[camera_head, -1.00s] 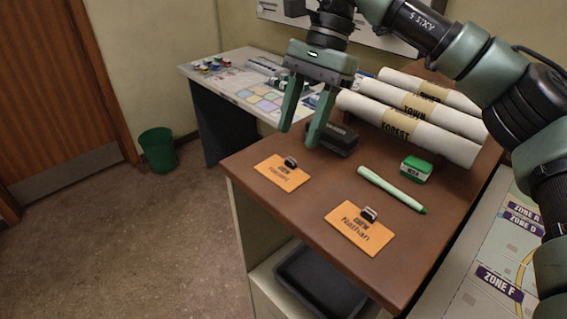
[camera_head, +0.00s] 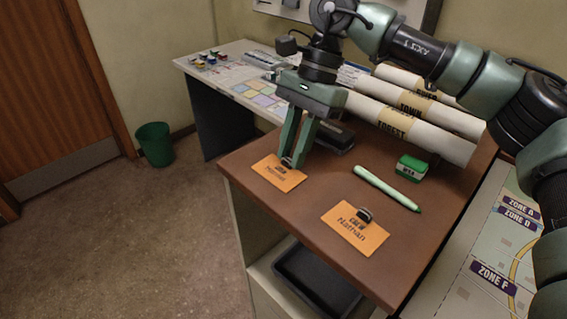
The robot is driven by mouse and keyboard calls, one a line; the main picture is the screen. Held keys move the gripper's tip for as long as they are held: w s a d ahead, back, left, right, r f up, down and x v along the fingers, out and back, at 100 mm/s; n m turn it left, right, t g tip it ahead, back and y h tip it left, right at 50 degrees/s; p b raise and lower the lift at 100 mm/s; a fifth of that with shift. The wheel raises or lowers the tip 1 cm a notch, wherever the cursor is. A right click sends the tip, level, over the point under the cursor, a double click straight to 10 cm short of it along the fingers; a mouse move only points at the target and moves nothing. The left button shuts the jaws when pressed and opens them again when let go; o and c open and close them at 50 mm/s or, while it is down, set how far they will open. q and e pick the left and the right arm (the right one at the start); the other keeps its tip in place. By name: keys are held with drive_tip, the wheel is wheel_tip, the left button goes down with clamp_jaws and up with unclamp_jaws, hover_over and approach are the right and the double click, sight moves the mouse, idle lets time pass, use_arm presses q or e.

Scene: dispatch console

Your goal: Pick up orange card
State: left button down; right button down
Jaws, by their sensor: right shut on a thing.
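Two orange cards lie on the brown desk top (camera_head: 330,205), each with a black clip on its upper edge. One orange card (camera_head: 278,176) is at the left edge of the desk; its printed name is too small to read surely. The card still appears to lie on the desk. The fingers partly hide the clip. My left gripper is not in view.
A green marker (camera_head: 387,188) and a green box (camera_head: 412,168) lie to the right. A dark case (camera_head: 336,138) sits just behind my right gripper, with several rolled maps (camera_head: 425,125) beyond. A black tray (camera_head: 315,282) is below the desk top.

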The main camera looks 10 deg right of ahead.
wheel_tip(320, 180, up, 20)
drive_tip(key=p, duration=0.1)
idle(0.4)
idle(0.3)
